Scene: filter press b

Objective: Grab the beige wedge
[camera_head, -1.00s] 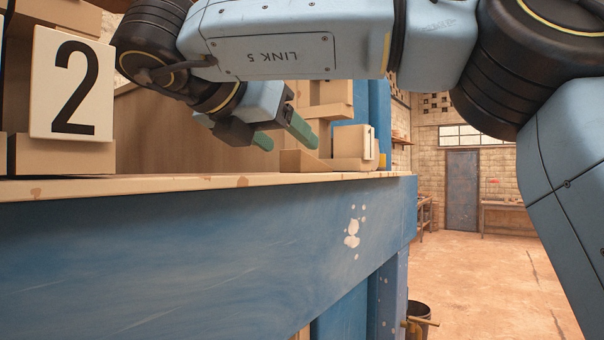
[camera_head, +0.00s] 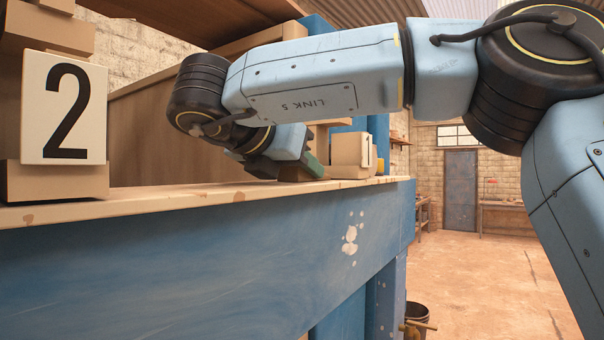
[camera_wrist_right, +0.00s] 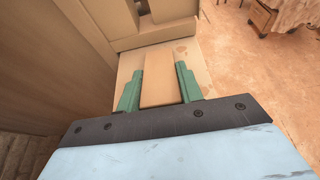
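The beige wedge (camera_wrist_right: 160,83) lies on the wooden ledge and shows in the right wrist view as a tan strip between the two green fingers. In the head view, my arm and gripper hide most of it. My right gripper (camera_wrist_right: 160,75) has its fingers spread, one on each side of the wedge. The clearance is small, and I cannot tell whether either finger touches. In the head view, the right gripper (camera_head: 304,168) is low over the ledge, pointing down at an angle. My left gripper is not in view.
A beige block (camera_head: 350,155) with a number plate stands just beyond the gripper. A large plate marked 2 (camera_head: 64,108) stands at left on the ledge (camera_head: 150,202). A wooden panel (camera_head: 135,130) rises behind. Open floor (camera_head: 485,285) lies to the right.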

